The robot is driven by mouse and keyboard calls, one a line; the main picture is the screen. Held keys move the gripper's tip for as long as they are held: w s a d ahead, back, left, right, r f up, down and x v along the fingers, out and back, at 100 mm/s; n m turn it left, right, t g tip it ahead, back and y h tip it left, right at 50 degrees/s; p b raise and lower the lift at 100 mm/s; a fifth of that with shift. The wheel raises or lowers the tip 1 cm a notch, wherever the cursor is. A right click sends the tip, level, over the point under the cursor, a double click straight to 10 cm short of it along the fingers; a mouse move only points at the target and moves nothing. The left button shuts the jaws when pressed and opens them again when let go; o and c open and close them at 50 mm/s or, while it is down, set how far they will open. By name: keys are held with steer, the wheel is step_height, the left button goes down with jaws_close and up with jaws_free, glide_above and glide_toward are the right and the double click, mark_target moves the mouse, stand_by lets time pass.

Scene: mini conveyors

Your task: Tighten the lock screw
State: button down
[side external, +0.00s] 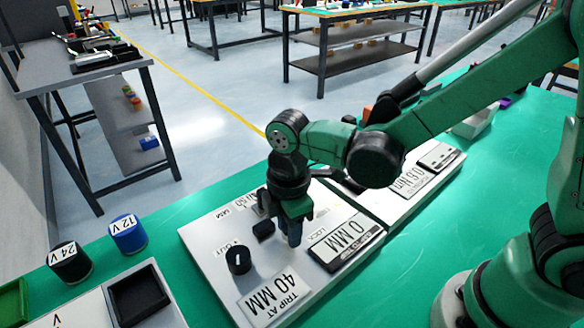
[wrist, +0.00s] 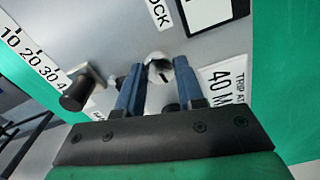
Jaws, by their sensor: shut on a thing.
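My gripper (side external: 295,232) points down over the grey panel (side external: 205,243), just left of the LOCK label. In the wrist view its two blue fingers (wrist: 158,84) are closed around a silvery round screw head (wrist: 158,60), the lock screw, beside the LOCK label (wrist: 159,13). A dark mark shows on the head. In the side view the fingers hide the screw. The display (side external: 345,241) on the panel reads 0 MM, and the label (side external: 275,299) below reads TRIP AT 40 MM.
A black knob (side external: 238,260) stands up from the panel, left of my gripper. A black peg (wrist: 78,93) sits by a number scale (wrist: 33,58). A second panel with a 0.6 Nm label (side external: 412,180) lies behind. Black 24 V (side external: 70,263) and blue 12 V (side external: 128,235) cylinders stand left.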

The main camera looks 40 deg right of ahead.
steer(key=shift+m, duration=0.3)
steer(key=m, duration=0.4)
steer(key=shift+m, duration=0.3)
steer(key=m, duration=0.4)
steer(key=shift+m, duration=0.3)
steer(key=m, duration=0.5)
steer(key=shift+d, duration=0.1)
steer(key=m, duration=0.5)
steer(key=c, duration=0.5)
jaws_free()
steer(key=shift+c, duration=0.2)
